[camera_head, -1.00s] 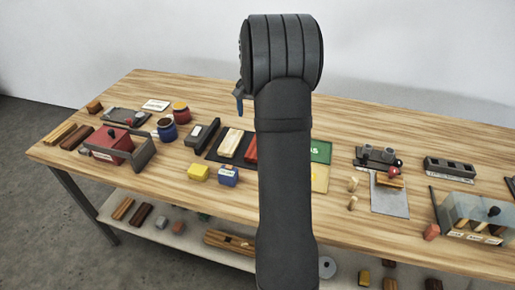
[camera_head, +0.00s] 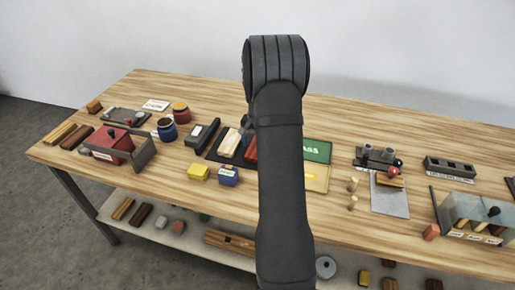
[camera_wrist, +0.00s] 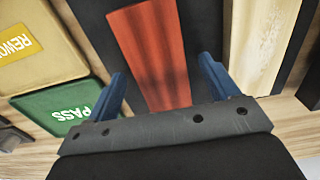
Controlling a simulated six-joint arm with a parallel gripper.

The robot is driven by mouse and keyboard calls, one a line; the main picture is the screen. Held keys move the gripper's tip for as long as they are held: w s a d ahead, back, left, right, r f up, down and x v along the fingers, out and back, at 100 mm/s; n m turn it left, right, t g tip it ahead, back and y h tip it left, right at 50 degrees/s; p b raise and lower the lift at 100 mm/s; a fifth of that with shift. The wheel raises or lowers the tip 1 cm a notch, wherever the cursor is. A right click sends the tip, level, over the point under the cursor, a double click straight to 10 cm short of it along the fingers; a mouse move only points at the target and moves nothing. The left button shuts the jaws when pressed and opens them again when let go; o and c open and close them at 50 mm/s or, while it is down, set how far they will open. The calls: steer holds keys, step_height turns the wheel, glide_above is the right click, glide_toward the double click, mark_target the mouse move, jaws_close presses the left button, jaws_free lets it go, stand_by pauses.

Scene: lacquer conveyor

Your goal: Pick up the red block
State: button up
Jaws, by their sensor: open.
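The red block (camera_wrist: 150,50) is a long reddish wood-grained bar lying on a dark tray (camera_wrist: 207,28) in the wrist view. In the head view only a part of the red block (camera_head: 250,150) shows, beside my arm. My gripper (camera_wrist: 162,85) has two blue fingers, open, one on each side of the block's near end. The fingers are apart from the block's sides; I cannot tell their exact height. In the head view my arm hides most of the gripper.
A pale wooden block (camera_wrist: 267,40) lies right of the red block on the tray. A green PASS plate (camera_wrist: 65,108) and a yellow REWORK plate (camera_wrist: 35,48) lie to the left. Yellow (camera_head: 198,173) and blue (camera_head: 228,176) blocks sit in front of the tray.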

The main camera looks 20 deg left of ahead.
steer(key=shift+f, duration=0.25)
steer(key=c, duration=1.1)
steer(key=shift+r, duration=0.2)
